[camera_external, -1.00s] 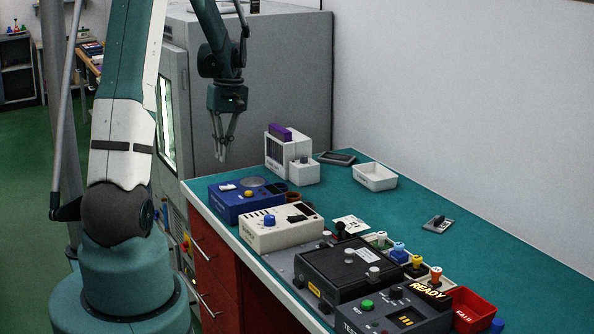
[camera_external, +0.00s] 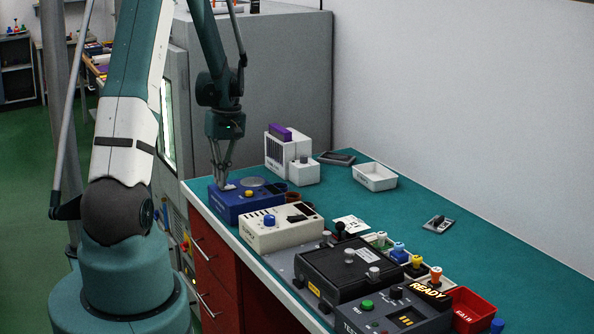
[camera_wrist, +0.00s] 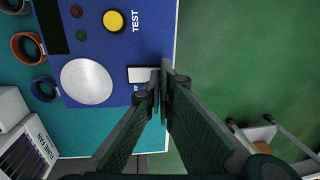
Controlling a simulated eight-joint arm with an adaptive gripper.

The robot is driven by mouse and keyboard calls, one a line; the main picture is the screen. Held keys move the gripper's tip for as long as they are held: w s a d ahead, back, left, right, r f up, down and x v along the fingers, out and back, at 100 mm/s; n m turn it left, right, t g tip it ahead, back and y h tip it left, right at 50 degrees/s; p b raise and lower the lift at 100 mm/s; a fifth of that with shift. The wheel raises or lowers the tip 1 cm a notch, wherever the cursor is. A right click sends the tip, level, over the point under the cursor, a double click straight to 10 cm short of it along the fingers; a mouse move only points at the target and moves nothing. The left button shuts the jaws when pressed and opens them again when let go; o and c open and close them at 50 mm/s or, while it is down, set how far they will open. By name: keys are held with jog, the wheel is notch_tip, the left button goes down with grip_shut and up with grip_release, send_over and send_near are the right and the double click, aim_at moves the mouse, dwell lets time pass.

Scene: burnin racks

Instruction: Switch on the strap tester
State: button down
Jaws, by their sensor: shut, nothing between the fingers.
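The strap tester looks to be the blue box (camera_external: 238,207) at the near left end of the bench, with a round metal plate (camera_external: 253,182) and a yellow button (camera_external: 249,193). In the wrist view its blue top (camera_wrist: 115,60) shows a white rocker switch (camera_wrist: 138,74) by the edge, with the yellow button (camera_wrist: 113,21) marked TEST further along. My gripper (camera_external: 221,186) is shut and empty, pointing down at the switch corner. In the wrist view the fingertips (camera_wrist: 160,82) are right beside the switch and partly cover its label. I cannot tell if they touch it.
A cream box with a blue knob (camera_external: 284,236) stands just right of the blue box. The white fume fan unit (camera_external: 290,155) is behind it. Small round cups (camera_wrist: 28,47) sit beside the tester. The bench edge and green floor (camera_wrist: 250,60) lie close by.

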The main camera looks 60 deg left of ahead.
jog(key=shift+s+f+t+b, duration=0.25)
jog(key=shift+f+t+b, duration=0.15)
jog(key=shift+f+b, duration=0.35)
jog(key=shift+w+r, duration=0.1)
jog(key=shift+r, duration=0.2)
jog(key=shift+w+r, duration=0.2)
jog(key=shift+w, duration=0.1)
jog(key=shift+w+r, duration=0.15)
jog(key=shift+w, duration=0.25)
jog(key=shift+r, duration=0.1)
notch_tip(320, 180, up, 14)
jog(key=s+p, duration=0.1)
jog(key=shift+s, duration=0.35)
dwell(0.4)
